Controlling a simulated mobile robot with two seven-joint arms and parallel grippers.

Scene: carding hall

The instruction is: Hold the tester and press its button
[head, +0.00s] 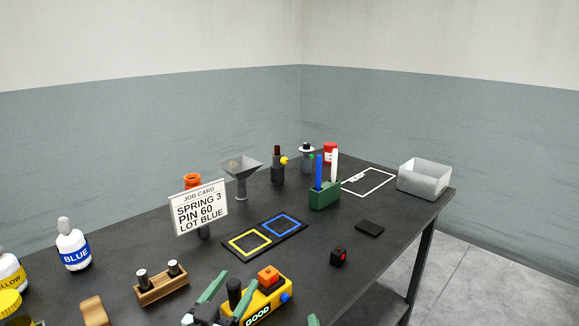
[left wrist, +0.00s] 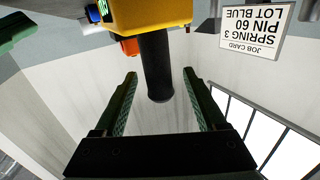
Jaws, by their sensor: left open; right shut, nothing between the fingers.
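In the left wrist view the handle (left wrist: 156,65) stands between the spread fingers, with gaps visible. My right gripper (head: 313,320) barely shows at the bottom edge, shut and empty, right of the tester.
A job card (head: 200,207) stands behind the tester. A two-square mat (head: 265,235), a black cube with a red spot (head: 339,257) and a wooden block with two spools (head: 161,284) are nearby. A green pen holder (head: 325,195) and grey bin (head: 424,179) stand further back.

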